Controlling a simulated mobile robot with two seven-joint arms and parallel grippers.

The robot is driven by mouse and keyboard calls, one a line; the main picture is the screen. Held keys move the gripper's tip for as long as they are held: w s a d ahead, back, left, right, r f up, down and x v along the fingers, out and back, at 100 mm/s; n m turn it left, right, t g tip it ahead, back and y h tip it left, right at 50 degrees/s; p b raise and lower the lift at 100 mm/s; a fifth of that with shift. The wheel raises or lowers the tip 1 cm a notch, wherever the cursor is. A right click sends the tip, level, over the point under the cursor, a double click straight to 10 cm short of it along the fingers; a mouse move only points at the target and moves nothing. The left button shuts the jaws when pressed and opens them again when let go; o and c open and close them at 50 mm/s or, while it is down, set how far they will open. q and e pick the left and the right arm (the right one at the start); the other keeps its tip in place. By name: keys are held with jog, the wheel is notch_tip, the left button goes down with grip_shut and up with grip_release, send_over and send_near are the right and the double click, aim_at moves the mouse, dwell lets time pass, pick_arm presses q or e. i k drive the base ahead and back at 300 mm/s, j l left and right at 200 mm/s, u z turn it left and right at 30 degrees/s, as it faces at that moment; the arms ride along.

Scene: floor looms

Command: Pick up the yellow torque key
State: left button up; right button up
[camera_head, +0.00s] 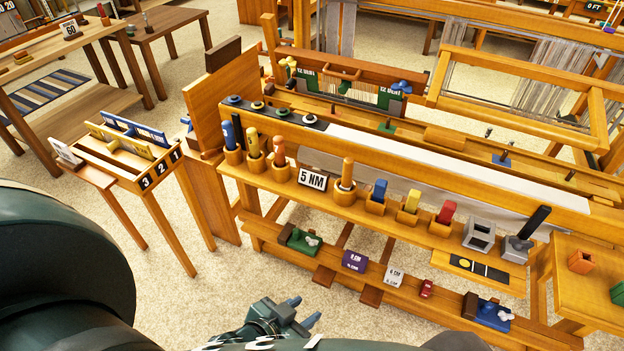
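The yellow torque key (253,144) stands upright in a round wooden holder (256,163) on the loom's front shelf. A blue key (229,135) stands to its left and an orange key (279,151) to its right, each in a similar holder. A "5 NM" sign (312,179) is right of the orange key. My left gripper (303,312) is at the bottom of the view, nearer to me and well below the shelf. Its two blue-tipped fingers are apart with nothing between them. My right gripper does not show.
Farther right on the shelf stand a tan peg (347,173) and blue, yellow and red blocks (445,213) in holders. A lower beam holds a green tool (299,240) and a purple box (354,260). A numbered rack (135,152) stands left. Carpet between is clear.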

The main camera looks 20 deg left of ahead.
aim_at(252, 134)
jog(key=k+j+u, duration=0.25)
jog(key=j, duration=0.5)
jog(key=j+u, duration=0.25)
jog(key=j, duration=0.5)
